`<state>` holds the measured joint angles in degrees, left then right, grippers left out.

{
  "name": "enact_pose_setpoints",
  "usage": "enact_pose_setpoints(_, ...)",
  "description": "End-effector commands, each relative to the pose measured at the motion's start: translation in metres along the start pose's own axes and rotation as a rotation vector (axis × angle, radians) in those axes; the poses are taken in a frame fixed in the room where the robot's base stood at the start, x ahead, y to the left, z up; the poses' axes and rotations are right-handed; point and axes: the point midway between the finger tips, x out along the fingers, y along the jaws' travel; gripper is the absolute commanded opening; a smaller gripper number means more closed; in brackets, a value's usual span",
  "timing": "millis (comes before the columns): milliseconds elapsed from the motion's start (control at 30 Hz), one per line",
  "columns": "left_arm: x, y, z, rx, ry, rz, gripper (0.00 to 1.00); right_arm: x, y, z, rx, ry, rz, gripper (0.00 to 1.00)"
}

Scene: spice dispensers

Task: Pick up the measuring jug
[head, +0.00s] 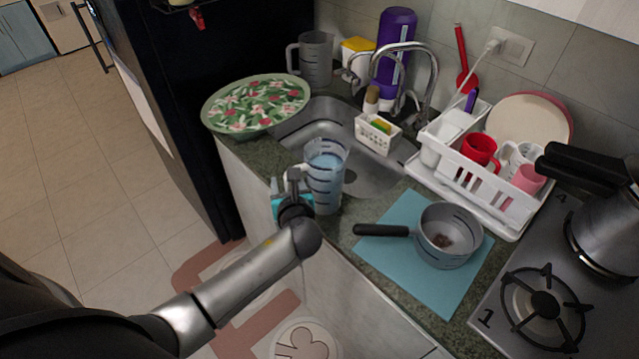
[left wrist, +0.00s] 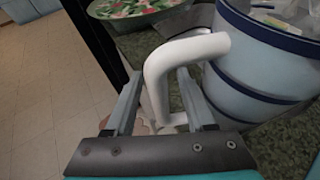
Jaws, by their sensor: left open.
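The measuring jug (head: 325,178) is a clear, bluish jug with dark bands and a light handle on its left. It stands upright on the counter edge in front of the sink. In the left wrist view its blue-banded body (left wrist: 255,65) fills the right side. Its white handle (left wrist: 190,55) reaches between the two fingers. My left gripper (head: 288,186) is at the handle side of the jug; in the left wrist view the gripper (left wrist: 160,85) is open, with a finger on either side of the handle. The lower handle is partly hidden. My right gripper is not in view.
A grey jug (head: 316,58) stands behind the sink. A floral tray (head: 256,103) sits left of the sink. A saucepan (head: 446,238) rests on a blue mat (head: 400,262) to the right. A white dish rack (head: 500,192) and stove (head: 520,330) are farther right.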

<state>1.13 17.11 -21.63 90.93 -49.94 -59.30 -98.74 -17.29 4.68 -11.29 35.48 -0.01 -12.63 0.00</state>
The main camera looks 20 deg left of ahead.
Motion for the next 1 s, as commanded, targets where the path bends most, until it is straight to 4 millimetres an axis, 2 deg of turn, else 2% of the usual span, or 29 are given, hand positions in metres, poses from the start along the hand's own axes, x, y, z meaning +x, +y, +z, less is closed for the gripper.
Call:
enact_pose_setpoints(267, 0.0026, 0.0, -0.0002, 0.0, 0.001, -0.001, 0.54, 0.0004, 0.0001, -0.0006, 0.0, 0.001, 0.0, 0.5)
enact_pose_setpoints(733, 0.0022, 0.0, -0.0003, 0.001, 0.001, -0.001, 0.01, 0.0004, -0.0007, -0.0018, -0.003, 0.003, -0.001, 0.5)
enact_pose_setpoints(1000, 0.0022, 0.0, -0.0004, 0.001, 0.001, -0.001, 0.0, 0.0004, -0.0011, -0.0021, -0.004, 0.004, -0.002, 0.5)
